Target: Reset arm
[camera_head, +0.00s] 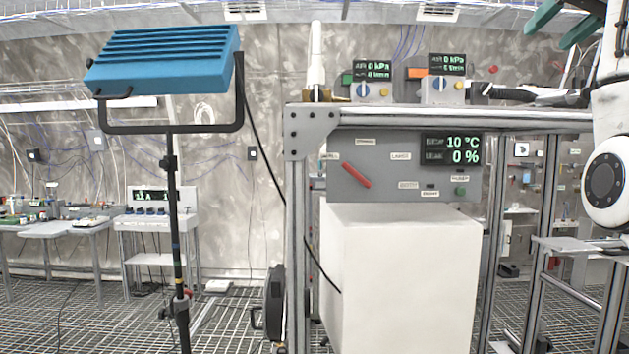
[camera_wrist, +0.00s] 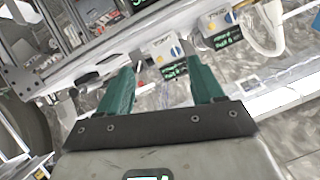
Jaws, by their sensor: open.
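My gripper (camera_head: 562,22) shows at the top right of the head view, with its green fingers spread apart. My white arm (camera_head: 612,125) runs down the right edge of that view. In the wrist view my gripper (camera_wrist: 163,88) is open, with a clear gap between the two green fingers and nothing held. Beyond the fingertips are the bench and small white boxes with displays, apart from the fingers.
A metal-framed bench (camera_head: 410,117) carries a control panel (camera_head: 385,180) with a red lever and two valve boxes (camera_head: 372,92). A white block (camera_head: 400,280) stands below. A blue lamp (camera_head: 165,65) on a stand is at left. Grated floor (camera_head: 230,325) shows between them.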

